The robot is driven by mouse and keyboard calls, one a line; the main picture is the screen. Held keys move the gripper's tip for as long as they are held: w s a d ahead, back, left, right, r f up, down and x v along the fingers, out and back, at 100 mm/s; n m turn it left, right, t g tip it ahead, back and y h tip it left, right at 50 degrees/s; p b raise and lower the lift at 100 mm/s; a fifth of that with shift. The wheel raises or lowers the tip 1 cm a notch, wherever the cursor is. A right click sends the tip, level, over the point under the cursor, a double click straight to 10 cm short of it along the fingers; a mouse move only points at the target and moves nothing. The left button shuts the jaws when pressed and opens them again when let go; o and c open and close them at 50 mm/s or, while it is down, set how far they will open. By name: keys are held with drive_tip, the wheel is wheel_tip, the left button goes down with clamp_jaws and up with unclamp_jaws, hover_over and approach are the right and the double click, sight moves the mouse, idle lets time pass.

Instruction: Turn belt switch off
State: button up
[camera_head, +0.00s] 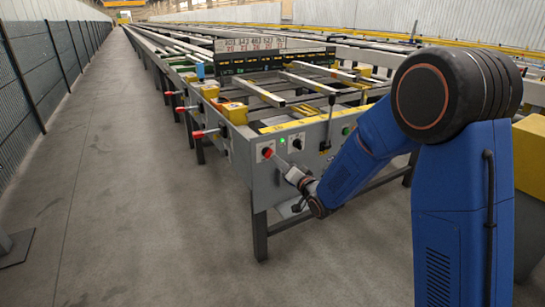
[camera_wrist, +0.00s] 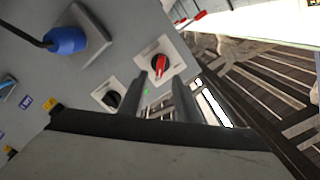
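A red-handled rotary switch (camera_head: 267,153) sits on a white plate at the near corner of the grey table's end panel. It shows in the wrist view (camera_wrist: 160,66) with its handle close to upright in the picture. A black rotary switch (camera_head: 297,144) on a similar plate is beside it, also in the wrist view (camera_wrist: 112,99). A green light (camera_head: 283,141) shows between them. No switch label is readable. My gripper (camera_wrist: 160,82) is open, its two dark fingers apart and pointing at the red switch. In the head view, my gripper (camera_head: 276,160) is right by that switch; contact cannot be told.
A blue plug (camera_wrist: 66,40) with a black cable is on the panel. A black upright lever (camera_head: 329,118) is farther right. The concrete aisle (camera_head: 130,180) at left is clear.

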sight(271, 154)
drive_tip(key=x, duration=0.7)
drive_tip(key=shift+s, duration=0.1)
clamp_jaws()
